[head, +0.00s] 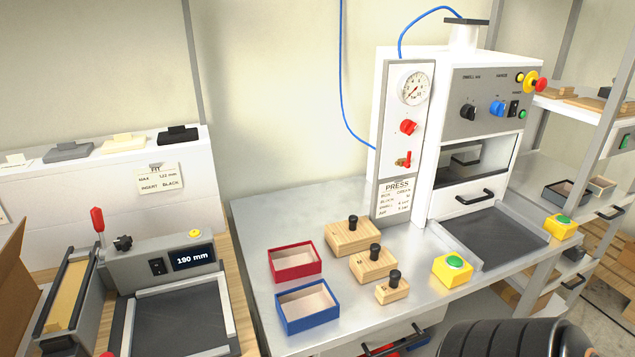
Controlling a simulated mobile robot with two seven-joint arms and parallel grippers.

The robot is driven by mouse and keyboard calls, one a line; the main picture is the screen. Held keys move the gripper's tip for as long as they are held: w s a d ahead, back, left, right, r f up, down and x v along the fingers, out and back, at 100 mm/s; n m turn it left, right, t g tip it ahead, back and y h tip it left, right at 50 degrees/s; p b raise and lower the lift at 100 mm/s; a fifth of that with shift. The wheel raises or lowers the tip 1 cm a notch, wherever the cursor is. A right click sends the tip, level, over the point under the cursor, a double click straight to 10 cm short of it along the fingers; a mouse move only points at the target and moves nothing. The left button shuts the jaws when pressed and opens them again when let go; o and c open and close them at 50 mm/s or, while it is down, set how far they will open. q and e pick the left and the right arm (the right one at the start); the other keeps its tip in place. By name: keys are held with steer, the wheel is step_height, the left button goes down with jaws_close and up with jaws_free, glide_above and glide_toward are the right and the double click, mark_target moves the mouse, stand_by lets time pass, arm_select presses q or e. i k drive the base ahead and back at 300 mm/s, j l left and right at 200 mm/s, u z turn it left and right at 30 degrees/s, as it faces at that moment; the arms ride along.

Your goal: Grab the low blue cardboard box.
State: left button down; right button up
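The low blue cardboard box (306,322) sits on the metal table (255,225) near its front left. It is open at the top, and its pale inside looks empty. A similar red box (297,271) stands just behind it, apart from it. Neither of my grippers shows in the head view. A dark ribbed part, seemingly of my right arm, shows at the bottom right edge, away from the blue box.
Wooden blocks with black knobs (373,264) stand right of the boxes. A yellow button box (452,270) and the press (480,135) are further right. A machine reading 190 mm (165,265) stands on the left bench.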

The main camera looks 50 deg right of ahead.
mark_target(300, 308)
steer(key=z, duration=1.5)
steer(key=i+l, duration=0.1)
steer(key=l, duration=0.35)
steer(key=i+l, duration=0.1)
steer(key=l, duration=0.3)
steer(key=i+l, duration=0.1)
steer(key=l, duration=0.35)
steer(key=l+u, duration=0.3)
steer(key=i+l+u, duration=0.1)
steer(key=l+u, duration=0.2)
steer(key=u, duration=1.45)
